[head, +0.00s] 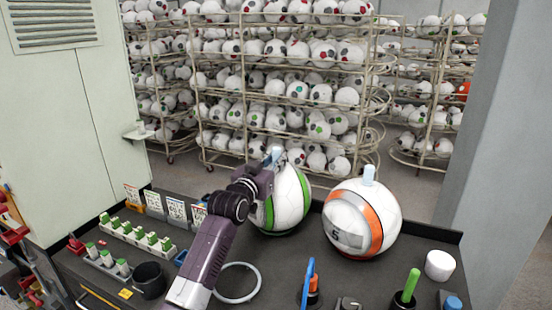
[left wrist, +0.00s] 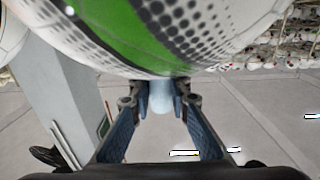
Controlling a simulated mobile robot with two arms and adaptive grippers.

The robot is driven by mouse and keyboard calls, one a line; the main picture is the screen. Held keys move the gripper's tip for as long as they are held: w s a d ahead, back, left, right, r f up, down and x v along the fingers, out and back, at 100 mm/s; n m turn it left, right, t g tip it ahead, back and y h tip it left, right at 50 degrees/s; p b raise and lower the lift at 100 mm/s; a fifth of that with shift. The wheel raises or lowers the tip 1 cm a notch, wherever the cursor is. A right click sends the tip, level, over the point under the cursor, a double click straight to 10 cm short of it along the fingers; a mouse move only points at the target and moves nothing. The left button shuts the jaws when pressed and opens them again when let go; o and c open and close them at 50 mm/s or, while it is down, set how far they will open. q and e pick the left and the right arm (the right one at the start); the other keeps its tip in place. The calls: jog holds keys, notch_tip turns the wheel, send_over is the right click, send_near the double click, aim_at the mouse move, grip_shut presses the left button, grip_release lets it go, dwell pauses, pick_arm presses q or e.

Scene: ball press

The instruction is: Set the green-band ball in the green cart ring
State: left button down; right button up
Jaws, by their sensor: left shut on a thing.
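The green-band ball (head: 290,203), white with green panels, is at the back of the dark table. A pale blue peg (left wrist: 161,98) stands out from it. My left gripper (head: 272,157) is at the top of this ball, its fingers on either side of the peg and shut on it. The ball's green band (left wrist: 150,35) fills the upper part of the left wrist view. I cannot tell whether the ball rests on the table or hangs just above it. Wire carts (head: 250,90) full of balls stand behind; I cannot pick out a green ring on them. My right gripper is not in view.
An orange-band ball (head: 385,215) with its own pale blue peg is close on the right. An empty white ring (head: 238,282) lies on the table (head: 275,265). Small bottles, a black cup (head: 149,279) and tools crowd the left and front. A grey pillar (head: 505,120) is at right.

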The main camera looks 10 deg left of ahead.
pick_arm(q)
jog(key=shift+r, duration=0.15)
jog(key=c, duration=2.2)
grip_release()
jog(key=shift+f, duration=0.3)
jog(key=shift+c, duration=0.2)
jog(key=o, duration=0.4)
jog(key=shift+r, duration=0.35)
jog(key=shift+s+f, duration=0.2)
jog(key=shift+s, duration=0.1)
jog(key=shift+s+a+r+b, duration=0.1)
jog(key=shift+s+a+b, duration=0.4)
jog(key=shift+s, duration=1.4)
jog(key=shift+s+a+f+b, duration=0.1)
jog(key=shift+s+a+b, duration=0.3)
jog(key=shift+s, duration=1.45)
jog(key=shift+s+a+r+b, duration=0.2)
jog(key=shift+s+b, duration=0.5)
jog(key=shift+s, duration=1.2)
